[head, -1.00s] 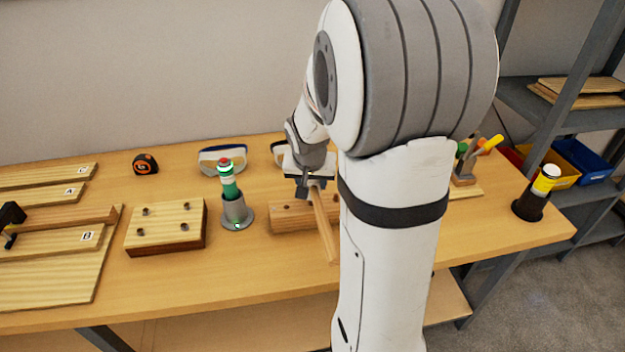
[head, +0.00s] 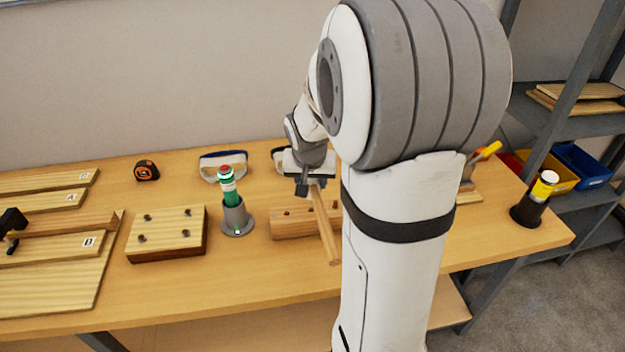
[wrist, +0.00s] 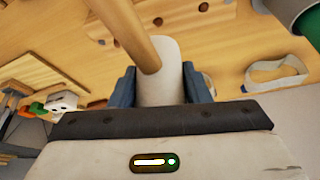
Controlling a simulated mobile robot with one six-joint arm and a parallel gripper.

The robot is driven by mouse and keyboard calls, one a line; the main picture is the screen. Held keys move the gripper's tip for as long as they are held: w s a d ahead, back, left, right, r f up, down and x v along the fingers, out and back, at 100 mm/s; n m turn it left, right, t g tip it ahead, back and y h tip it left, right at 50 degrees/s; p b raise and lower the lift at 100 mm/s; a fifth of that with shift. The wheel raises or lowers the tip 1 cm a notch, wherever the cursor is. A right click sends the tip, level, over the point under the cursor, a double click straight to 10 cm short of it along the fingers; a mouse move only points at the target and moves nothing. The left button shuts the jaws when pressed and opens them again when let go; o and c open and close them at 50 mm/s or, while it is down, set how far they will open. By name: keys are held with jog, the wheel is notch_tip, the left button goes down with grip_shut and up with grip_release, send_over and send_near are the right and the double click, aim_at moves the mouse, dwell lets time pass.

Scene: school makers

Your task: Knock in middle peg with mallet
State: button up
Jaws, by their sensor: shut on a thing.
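The mallet's wooden handle (head: 325,228) slants from my gripper toward the table's front, above a wooden block (head: 290,226). In the wrist view the handle (wrist: 128,30) meets a pale cylindrical head (wrist: 162,78) between my blue fingers. My gripper (head: 306,184) is shut on the mallet at its head end, just behind that block. The block has a dark round spot on its top; I cannot tell if this is a peg or a hole. My arm and the mallet hide its right part. I cannot make out the middle peg.
Left of the block stand a grey holder (head: 236,218) with a green bottle-like item, and a wooden block with dark knobs (head: 166,238). Goggles (head: 222,165) and a tape measure (head: 146,170) lie behind. A dark holder (head: 527,208) stands far right. The front table strip is clear.

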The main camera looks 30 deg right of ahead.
jog(key=shift+f, duration=0.1)
notch_tip(320, 180, down, 6)
jog(key=b, duration=0.5)
jog(key=shift+b, duration=0.4)
notch_tip(320, 180, up, 6)
jog(key=p, duration=0.4)
jog(key=shift+f, duration=0.1)
